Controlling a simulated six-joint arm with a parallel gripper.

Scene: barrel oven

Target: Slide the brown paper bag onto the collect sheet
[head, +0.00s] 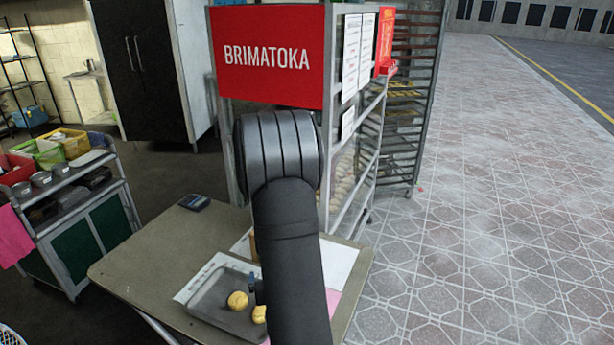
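My arm reaches over the table and covers the middle of it. Only a small dark part of what looks like my gripper (258,289) shows at the arm's left edge, over the tray; its fingers cannot be made out. A narrow brown edge (252,245) shows left of my arm, behind the tray; it may be the brown paper bag, mostly hidden. A white sheet (341,262) lies right of my arm, with a pink sheet (333,300) nearer. I cannot read which is the collect sheet.
A dark tray (205,302) holds round yellow buns (238,300) on the table (135,270). A dark flat device (194,202) lies at the table's far left corner. The table's left part is clear.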

